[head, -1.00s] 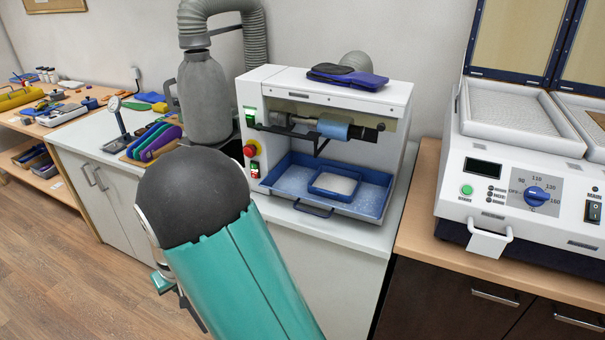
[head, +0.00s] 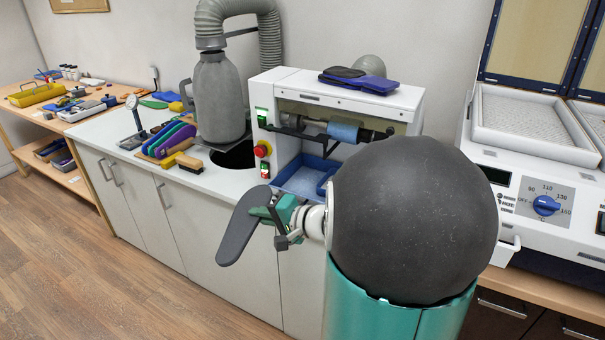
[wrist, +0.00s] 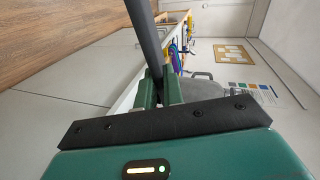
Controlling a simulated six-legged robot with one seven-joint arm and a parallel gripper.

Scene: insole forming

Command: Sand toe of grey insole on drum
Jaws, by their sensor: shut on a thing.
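A dark grey insole (head: 239,228) is held in my gripper (head: 281,217), in front of the cabinet and left of the sanding machine. In the wrist view the insole (wrist: 145,40) shows edge-on, pinched between the green fingers of my gripper (wrist: 159,90). One end of the insole sticks out free, down and to the left in the head view. The blue sanding drum (head: 343,131) sits in the white machine (head: 300,85), apart from the insole. My arm hides the lower right of the machine and much of its blue tray (head: 300,180).
A grey and a blue insole (head: 360,81) lie on top of the machine. A rack of coloured insoles (head: 172,138) and a brush (head: 190,163) stand on the counter (head: 110,130). A grey hose vessel (head: 218,95) is behind. The heating press (head: 545,205) is at the right.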

